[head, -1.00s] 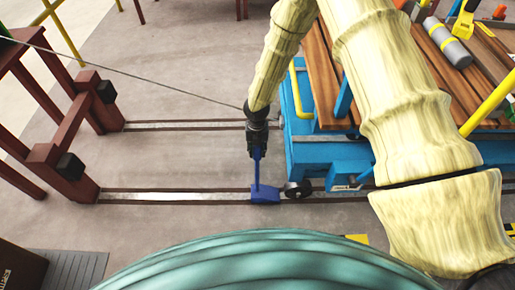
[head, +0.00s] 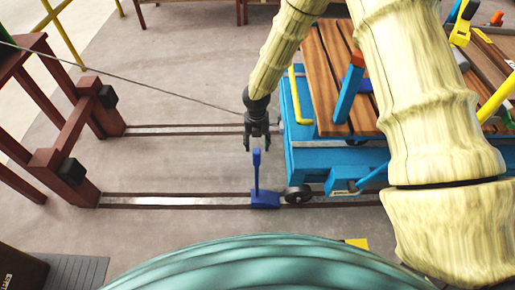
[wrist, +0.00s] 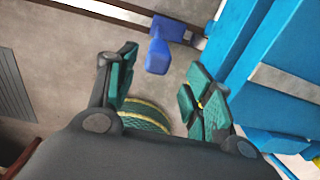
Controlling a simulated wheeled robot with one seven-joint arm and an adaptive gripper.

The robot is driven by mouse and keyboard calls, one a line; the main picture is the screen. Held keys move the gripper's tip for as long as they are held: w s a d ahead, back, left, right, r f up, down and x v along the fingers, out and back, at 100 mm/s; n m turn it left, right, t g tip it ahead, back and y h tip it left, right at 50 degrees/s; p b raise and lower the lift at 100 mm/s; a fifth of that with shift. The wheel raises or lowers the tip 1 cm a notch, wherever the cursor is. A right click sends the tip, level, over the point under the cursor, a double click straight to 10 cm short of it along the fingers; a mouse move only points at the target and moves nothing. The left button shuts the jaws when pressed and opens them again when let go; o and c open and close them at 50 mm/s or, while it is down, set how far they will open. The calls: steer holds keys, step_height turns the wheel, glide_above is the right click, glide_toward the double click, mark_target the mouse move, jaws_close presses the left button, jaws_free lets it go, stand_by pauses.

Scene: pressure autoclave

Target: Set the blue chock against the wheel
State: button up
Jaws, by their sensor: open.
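The blue chock (head: 265,200) sits on the near rail, with its handle (head: 256,172) standing upright. The dark wheel (head: 298,194) of the blue cart (head: 340,158) is just to its right on the same rail. The two are very close, and I cannot tell whether they touch. My gripper (head: 257,143) is open and empty, just above and behind the top of the handle. In the wrist view the chock (wrist: 158,58) shows beyond my open fingers (wrist: 163,80), with the cart to its right.
A dark red frame with black buffers (head: 70,170) stands at the rails' left end. A thin cable (head: 130,80) runs from the left towards the cart. The cart carries wooden boards (head: 325,70) and a yellow rail (head: 298,95). The floor between the rails is clear left of the chock.

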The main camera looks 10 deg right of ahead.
steer(key=shift+r, duration=2.3)
steer(key=s+f+m+g+y, duration=0.1)
steer(key=s+f+m, duration=0.5)
steer(key=s+m, duration=0.3)
steer(key=s+f+m+y, duration=0.1)
steer(key=s+f+m, duration=0.55)
steer(key=s, duration=0.35)
steer(key=s+d+f+m+h, duration=0.1)
steer(key=s+d+m, duration=0.3)
steer(key=s+m, duration=0.5)
steer(key=s+d+f+m+t+h, duration=0.1)
steer(key=s+d+m, duration=0.4)
steer(key=s+m, duration=0.5)
steer(key=shift+f, duration=0.15)
